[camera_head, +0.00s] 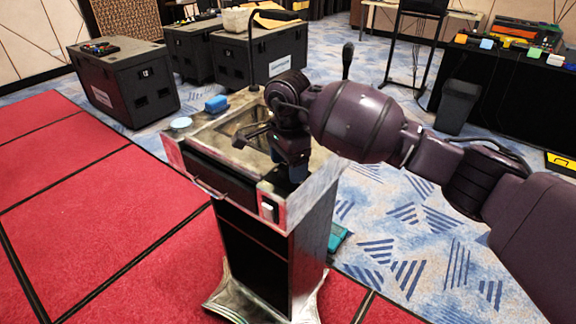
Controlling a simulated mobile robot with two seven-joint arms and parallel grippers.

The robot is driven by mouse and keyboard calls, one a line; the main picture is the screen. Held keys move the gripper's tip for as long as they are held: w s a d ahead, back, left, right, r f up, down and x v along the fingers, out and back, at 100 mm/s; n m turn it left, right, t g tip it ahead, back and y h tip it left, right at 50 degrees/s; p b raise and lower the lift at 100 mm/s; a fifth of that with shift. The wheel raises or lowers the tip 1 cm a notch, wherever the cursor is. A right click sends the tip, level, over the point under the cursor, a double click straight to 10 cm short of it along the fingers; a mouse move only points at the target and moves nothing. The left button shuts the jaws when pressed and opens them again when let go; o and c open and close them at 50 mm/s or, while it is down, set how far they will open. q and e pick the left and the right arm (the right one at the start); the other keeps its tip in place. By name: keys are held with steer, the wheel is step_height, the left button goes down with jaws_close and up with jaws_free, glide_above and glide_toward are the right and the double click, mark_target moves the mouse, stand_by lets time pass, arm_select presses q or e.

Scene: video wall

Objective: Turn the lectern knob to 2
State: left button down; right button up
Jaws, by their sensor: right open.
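The lectern (293,206) stands in the middle of the head view, with a worn metal top and dark front. A small reddish panel with a pale piece (268,209) sits on the right end of its front face. This may be the knob, but it is too small to read a number or pointer. My right gripper (258,146) is open above the lectern top, pointing down and to the left. It is behind and above the front panel and apart from it. The arm hides the right part of the top. My left gripper is out of view.
Black cases (125,85) stand behind. Red carpet at left is clear.

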steer(key=shift+f, duration=0.5)
steer(key=c, duration=0.9)
